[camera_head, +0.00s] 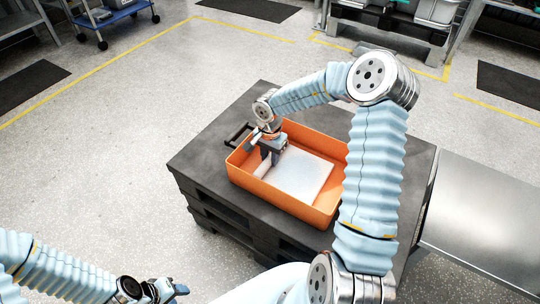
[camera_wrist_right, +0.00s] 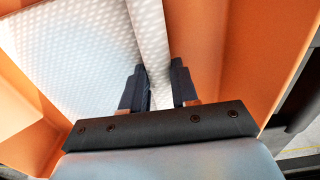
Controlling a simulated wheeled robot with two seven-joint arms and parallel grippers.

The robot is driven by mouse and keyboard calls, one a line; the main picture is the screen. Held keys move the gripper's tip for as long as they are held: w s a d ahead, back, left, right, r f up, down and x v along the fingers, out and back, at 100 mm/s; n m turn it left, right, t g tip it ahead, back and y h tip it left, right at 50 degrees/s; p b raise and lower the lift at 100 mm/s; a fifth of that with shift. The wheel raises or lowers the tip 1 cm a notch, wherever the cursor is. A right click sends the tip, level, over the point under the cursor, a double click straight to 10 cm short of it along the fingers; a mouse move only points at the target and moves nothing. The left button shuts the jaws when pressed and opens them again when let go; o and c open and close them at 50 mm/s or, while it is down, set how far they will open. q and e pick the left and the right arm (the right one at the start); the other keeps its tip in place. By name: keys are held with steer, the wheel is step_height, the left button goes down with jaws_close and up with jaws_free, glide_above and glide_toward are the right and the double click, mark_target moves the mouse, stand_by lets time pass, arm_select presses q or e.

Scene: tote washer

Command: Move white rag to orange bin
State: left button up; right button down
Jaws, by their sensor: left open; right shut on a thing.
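The orange bin (camera_head: 262,197) stands on a dark pallet in the middle of the head view. The white rag (camera_head: 306,176) lies inside the bin, mostly flat over part of its floor. In the right wrist view the rag (camera_wrist_right: 75,45) shows a dotted weave, and a fold of it runs up between my fingers. My right gripper (camera_head: 272,152) reaches down into the bin at its left end; its fingers (camera_wrist_right: 161,88) are shut on that fold. My left gripper (camera_head: 168,290) is open and empty at the bottom left, away from the bin.
The dark pallet (camera_head: 205,160) has some bare top around the bin. A dark handle-like bar (camera_head: 240,132) is beside the bin's far left corner. A metal surface (camera_head: 480,205) lies to the right. A blue cart (camera_head: 110,15) and benches stand at the back; the floor at left is clear.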

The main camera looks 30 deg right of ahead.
steer(key=shift+f, duration=0.15)
jaws_free()
stand_by(0.6)
stand_by(0.4)
steer(key=shift+r, duration=4.55)
